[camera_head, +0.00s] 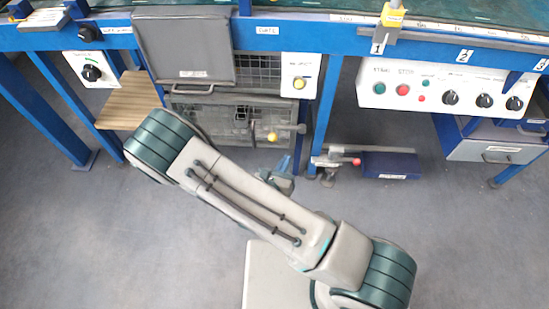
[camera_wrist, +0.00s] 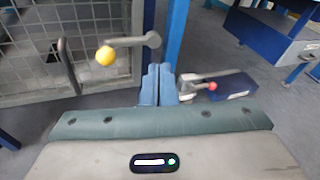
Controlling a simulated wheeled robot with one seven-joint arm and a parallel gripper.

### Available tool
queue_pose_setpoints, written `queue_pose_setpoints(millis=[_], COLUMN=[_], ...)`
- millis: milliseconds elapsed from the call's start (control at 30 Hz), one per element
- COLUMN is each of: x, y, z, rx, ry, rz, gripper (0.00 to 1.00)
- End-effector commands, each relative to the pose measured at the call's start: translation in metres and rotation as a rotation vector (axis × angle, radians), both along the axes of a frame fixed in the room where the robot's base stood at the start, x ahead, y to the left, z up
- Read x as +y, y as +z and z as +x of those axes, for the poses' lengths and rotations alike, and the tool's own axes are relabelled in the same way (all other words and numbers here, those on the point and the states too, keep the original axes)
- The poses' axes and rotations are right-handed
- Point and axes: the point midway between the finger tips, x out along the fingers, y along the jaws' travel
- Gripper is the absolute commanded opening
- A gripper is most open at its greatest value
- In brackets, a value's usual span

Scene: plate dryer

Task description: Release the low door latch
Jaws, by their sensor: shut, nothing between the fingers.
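The low door is a wire-mesh panel (camera_wrist: 100,40) in a grey frame, under the blue bench; it also shows in the head view (camera_head: 220,122). Its latch is a grey lever (camera_wrist: 135,41) with a yellow ball knob (camera_wrist: 105,56) at its left end, at the door's right side. The yellow knob also shows in the head view (camera_head: 272,137). My gripper (camera_wrist: 158,70) is shut and empty, its blue fingers just below and right of the lever in the wrist view. It appears apart from the latch, though the depth gap is hard to judge. My arm hides part of the door's lower edge.
A blue pedal box (camera_head: 390,165) with a red knob (camera_wrist: 213,86) stands on the floor to the right. A blue bench leg (camera_head: 318,115) stands right of the latch. A wooden board (camera_head: 130,100) sits left of the door. The floor in front is clear.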

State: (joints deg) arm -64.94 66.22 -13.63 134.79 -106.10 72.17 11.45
Motion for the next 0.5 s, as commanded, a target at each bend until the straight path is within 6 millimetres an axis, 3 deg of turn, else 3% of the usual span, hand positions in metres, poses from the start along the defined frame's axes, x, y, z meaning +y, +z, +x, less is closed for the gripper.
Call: queue_pose_setpoints(millis=[33,200,333,500], x=[0.009,0.029,0.034,0.035], y=[-0.029,-0.072,-0.083,-0.084], z=[-0.004,-0.014,-0.018,-0.018], rx=[0.022,0.074,0.089,0.092], ry=[0.077,0.246,0.298,0.306], rz=[-0.043,-0.122,-0.144,-0.147], gripper=[0.0,0.0,0.0,0.0])
